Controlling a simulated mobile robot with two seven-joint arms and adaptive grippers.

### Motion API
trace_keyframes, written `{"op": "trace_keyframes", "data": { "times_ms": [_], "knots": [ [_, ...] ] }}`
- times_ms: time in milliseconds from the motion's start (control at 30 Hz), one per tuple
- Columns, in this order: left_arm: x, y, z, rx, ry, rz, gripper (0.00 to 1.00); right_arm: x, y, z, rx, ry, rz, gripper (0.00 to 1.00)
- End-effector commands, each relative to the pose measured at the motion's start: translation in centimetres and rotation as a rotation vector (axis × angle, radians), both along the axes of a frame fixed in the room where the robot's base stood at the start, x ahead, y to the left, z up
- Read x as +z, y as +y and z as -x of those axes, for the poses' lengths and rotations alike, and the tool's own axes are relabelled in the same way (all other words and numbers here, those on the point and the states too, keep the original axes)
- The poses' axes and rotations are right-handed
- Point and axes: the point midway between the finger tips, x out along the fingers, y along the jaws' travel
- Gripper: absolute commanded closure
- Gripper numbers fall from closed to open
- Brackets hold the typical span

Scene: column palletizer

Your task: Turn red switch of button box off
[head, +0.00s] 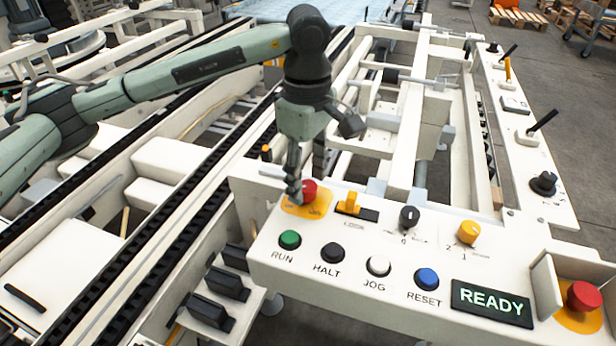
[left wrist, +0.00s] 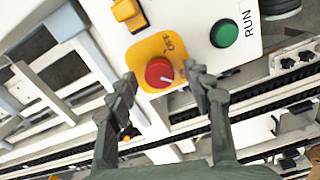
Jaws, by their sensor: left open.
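The red switch (head: 309,187) is a round knob on a yellow plate (head: 318,207) at the back left corner of the white button box (head: 400,270). In the left wrist view the red switch (left wrist: 157,70) shows a white mark pointing down and right, away from the lettering OFF on the plate. My left gripper (head: 305,180) is open and points down at the switch. In the left wrist view its fingertips (left wrist: 164,82) lie on either side of the knob, with nothing gripped. I cannot tell whether they touch it. My right gripper is not in view.
Close to the switch are a yellow lever (head: 349,203), a green RUN button (head: 290,240) and a black HALT button (head: 332,252). A black knob (head: 409,217) and a yellow knob (head: 468,232) stand farther right. A lit display (head: 491,303) reads READY beside a red mushroom button (head: 584,296).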

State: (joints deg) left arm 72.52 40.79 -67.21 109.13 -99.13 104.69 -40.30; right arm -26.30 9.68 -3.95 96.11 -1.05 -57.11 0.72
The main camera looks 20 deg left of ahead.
Motion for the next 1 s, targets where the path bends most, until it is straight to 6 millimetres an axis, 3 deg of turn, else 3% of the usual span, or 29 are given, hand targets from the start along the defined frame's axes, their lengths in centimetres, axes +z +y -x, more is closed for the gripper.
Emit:
{"op": "trace_keyframes", "data": {
  "times_ms": [367,767,1000],
  "knots": [
    [-1.01,0.0,0.02,0.0,0.0,0.001,0.49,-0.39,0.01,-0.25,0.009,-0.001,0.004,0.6],
    [-0.97,-0.02,0.02,0.0,0.0,0.001,0.96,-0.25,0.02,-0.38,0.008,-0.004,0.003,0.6],
    [-1.03,-0.03,0.01,0.014,-0.001,0.001,0.99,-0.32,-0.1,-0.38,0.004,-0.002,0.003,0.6]
  ]
}}
